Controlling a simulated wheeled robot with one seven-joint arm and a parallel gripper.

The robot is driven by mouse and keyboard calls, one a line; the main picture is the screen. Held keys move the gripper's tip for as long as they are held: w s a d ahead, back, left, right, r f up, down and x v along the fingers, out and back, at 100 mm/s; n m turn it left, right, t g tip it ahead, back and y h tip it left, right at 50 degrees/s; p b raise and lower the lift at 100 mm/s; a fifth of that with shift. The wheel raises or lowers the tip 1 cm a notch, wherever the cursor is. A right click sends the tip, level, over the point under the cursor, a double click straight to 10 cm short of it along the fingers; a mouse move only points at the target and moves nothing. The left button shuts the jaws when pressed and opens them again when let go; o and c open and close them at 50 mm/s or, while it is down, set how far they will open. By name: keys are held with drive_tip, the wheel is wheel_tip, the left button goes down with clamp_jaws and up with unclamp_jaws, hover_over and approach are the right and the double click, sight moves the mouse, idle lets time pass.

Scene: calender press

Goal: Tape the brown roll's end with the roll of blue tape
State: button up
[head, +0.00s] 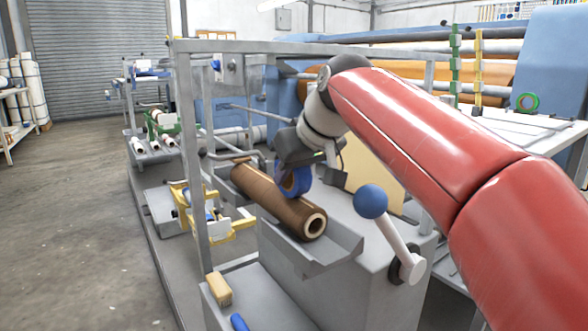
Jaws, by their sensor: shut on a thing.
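The brown roll (275,200) lies in a grey trough on the machine, its hollow core end facing me at the lower right. The roll of blue tape (295,181) stands on edge at the brown roll's right side, near its middle. My gripper (300,166) is shut on the tape roll from above. The tape looks very close to the brown roll's surface; I cannot tell whether they touch. The gripper's fingers are partly hidden by the tape and wrist. The brown roll's loose end cannot be made out.
A lever with a blue ball (371,201) stands right of the trough (325,255). A grey frame post (190,160) rises left of the brown roll. A tan block (219,289) lies on a front ledge. The left floor is open.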

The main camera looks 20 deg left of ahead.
drive_tip(key=shift+w+a, duration=0.15)
drive_tip(key=shift+w, duration=0.05)
idle(0.3)
drive_tip(key=shift+w+a+p, duration=0.25)
drive_tip(key=shift+a+p, duration=0.1)
drive_tip(key=shift+p, duration=0.15)
drive_tip(key=shift+w+a+p, duration=0.4)
drive_tip(key=shift+a+p, duration=0.05)
drive_tip(key=shift+p, duration=0.05)
idle(0.4)
drive_tip(key=shift+w+a+p, duration=0.35)
drive_tip(key=shift+a+p, duration=0.05)
drive_tip(key=shift+p, duration=0.15)
drive_tip(key=shift+w+a, duration=0.1)
drive_tip(key=shift+a, duration=0.05)
drive_tip(key=shift+w+a+f+p, duration=0.1)
drive_tip(key=shift+w+a+p, duration=0.2)
drive_tip(key=shift+p, duration=0.2)
drive_tip(key=shift+a, duration=0.1)
